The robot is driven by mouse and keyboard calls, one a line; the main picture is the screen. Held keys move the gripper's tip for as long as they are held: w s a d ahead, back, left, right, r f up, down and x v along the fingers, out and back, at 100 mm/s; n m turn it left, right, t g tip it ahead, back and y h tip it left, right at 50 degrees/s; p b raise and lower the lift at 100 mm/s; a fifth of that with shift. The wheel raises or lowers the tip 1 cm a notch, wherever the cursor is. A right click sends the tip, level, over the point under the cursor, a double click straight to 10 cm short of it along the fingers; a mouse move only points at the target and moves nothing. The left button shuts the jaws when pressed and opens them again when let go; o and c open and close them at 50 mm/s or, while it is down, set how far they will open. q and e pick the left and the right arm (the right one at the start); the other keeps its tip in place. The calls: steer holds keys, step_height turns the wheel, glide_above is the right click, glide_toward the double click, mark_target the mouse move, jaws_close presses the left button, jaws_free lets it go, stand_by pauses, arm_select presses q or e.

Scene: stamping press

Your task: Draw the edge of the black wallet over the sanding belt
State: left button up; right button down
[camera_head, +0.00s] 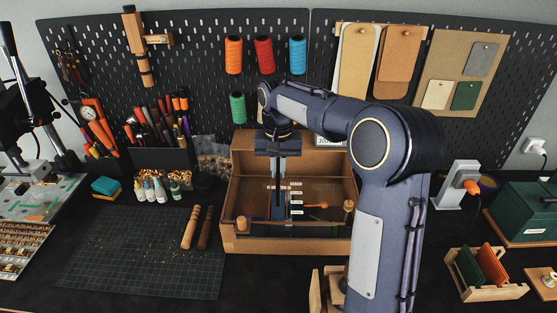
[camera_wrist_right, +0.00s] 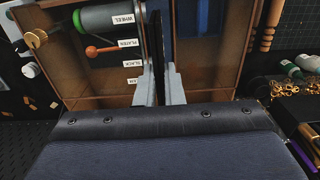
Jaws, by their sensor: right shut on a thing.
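My right gripper (camera_head: 277,186) reaches down into an open wooden sanding box (camera_head: 290,244). In the right wrist view its two pale fingers (camera_wrist_right: 160,88) are shut on a thin dark piece, which I take to be the black wallet (camera_wrist_right: 155,52), seen nearly edge-on. Behind and beside it is a grey-green roller (camera_wrist_right: 108,18) with a WHEEL label, with PLATEN and SLACK labels below. The sanding belt itself is hard to make out, and I cannot tell whether the wallet touches it. My left gripper is not in view.
An orange-knobbed lever (camera_head: 318,205) sits inside the box, close to my fingers. Two wooden-handled tools (camera_head: 197,228) lie left of it on a cutting mat (camera_head: 130,265). A rack with green and orange pieces (camera_head: 487,290) stands at the right. The mat's middle is mostly clear.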

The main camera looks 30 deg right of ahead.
steer(key=shift+s, duration=0.1)
steer(key=shift+r+p, duration=0.1)
steer(key=shift+p, duration=0.2)
step_height(320, 180, down, 6)
steer(key=b, duration=0.4)
steer(key=shift+r, duration=0.25)
steer(key=shift+f, duration=0.1)
steer(key=shift+f, duration=0.2)
steer(key=shift+f, duration=0.6)
stand_by(0.3)
stand_by(0.8)
